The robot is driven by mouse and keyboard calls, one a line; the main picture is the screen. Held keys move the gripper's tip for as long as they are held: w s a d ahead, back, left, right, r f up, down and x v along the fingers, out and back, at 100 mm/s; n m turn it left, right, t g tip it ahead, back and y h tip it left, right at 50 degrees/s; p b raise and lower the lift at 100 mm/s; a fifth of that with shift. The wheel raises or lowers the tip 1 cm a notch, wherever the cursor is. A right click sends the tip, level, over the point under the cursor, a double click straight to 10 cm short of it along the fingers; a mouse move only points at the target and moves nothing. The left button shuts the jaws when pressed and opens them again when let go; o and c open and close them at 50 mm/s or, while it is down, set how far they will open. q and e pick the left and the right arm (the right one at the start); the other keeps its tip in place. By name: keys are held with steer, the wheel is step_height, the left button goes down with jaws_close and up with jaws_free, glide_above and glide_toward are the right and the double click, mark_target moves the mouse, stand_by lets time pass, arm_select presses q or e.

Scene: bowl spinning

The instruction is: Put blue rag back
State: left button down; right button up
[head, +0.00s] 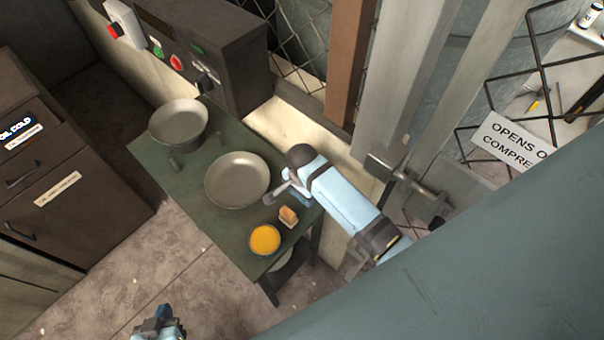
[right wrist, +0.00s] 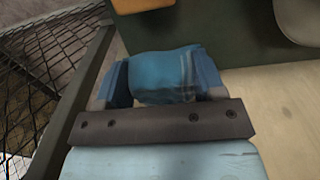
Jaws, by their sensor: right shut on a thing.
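The blue rag (right wrist: 165,75) is bunched between the fingers of my right gripper (right wrist: 162,78) in the right wrist view. That gripper is shut on it. In the head view my right gripper (head: 287,190) is over the right edge of the green table (head: 215,215), close to the sponge; the rag is hard to make out there. My left gripper (head: 160,322) is low at the bottom edge of the head view, over the floor and away from the table. Its finger gap is not clear.
Two grey bowls (head: 237,179) (head: 178,121) stand on the table. A small bowl of yellow stuff (head: 264,240) and an orange-brown sponge (head: 288,216) are near its front right corner. A control box (head: 200,50) is behind; a post and mesh fence (head: 545,90) are on the right.

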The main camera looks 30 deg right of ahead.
mark_target(302, 206)
steer(key=shift+f, duration=2.95)
steer(key=shift+f, duration=0.1)
steer(key=o, duration=1)
steer(key=shift+o, duration=0.2)
